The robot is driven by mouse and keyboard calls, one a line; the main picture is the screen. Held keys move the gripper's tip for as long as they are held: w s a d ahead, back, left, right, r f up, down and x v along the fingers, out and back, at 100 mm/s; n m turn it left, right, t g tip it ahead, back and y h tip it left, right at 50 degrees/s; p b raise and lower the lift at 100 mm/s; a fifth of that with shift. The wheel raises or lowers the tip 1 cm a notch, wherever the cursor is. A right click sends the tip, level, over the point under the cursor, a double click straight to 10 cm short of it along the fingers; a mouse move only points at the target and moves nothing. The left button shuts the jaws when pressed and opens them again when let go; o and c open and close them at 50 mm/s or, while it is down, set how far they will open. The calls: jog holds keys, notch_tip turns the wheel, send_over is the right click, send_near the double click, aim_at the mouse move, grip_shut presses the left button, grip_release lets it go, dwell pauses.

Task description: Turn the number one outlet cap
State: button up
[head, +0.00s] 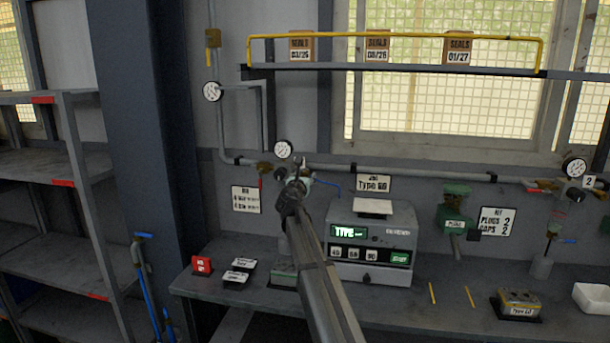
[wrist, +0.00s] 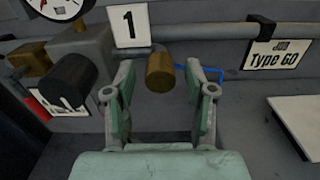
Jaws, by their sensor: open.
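The number one outlet cap (wrist: 160,73) is a brass cylinder below the white "1" plate (wrist: 129,25) in the wrist view. My gripper (wrist: 161,84) is open, with one green-grey finger on each side of the cap. Gaps show between the fingers and the cap, and the gripper looks empty. In the head view my gripper (head: 297,182) is at the left valve block, under its round gauge (head: 283,149). My arm hides most of that block, and the cap cannot be made out there.
Beside the cap are a blue handle (wrist: 212,73), a black knob (wrist: 62,78) and a grey pipe (wrist: 215,31). Below, the bench holds a grey tester box (head: 370,240) and a red block (head: 201,265). Another valve block (head: 573,190), marked 2, is at far right.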

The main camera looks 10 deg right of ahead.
jog(key=shift+w+d, duration=0.2)
jog(key=shift+w, duration=0.2)
grip_shut()
jog(key=shift+m+b, duration=0.3)
jog(key=shift+b, duration=0.1)
